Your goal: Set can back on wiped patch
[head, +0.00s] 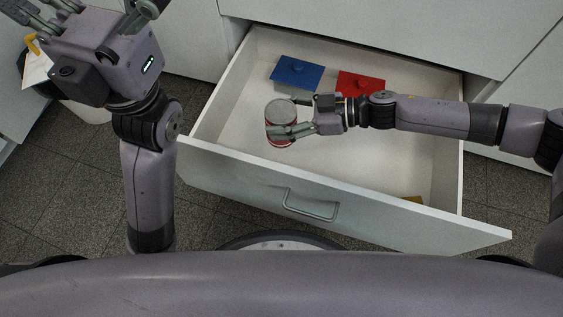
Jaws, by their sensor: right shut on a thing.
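A can (280,108) with a grey top and a red and white side is over the left part of the open drawer (225,120). My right gripper (291,118) comes in from the right and is shut on the can, which stands roughly upright. I cannot tell whether the can touches the drawer floor. No wiped patch can be told apart on the pale drawer floor. My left gripper (92,12) is raised at the top left, away from the drawer, with its fingers partly cut off by the top edge.
A blue flat piece (297,71) and a red flat piece (361,85) lie at the back of the drawer. A small orange-yellow thing (413,199) shows at the front right. A white and yellow item (36,66) is at the far left. The drawer front (260,182) faces me.

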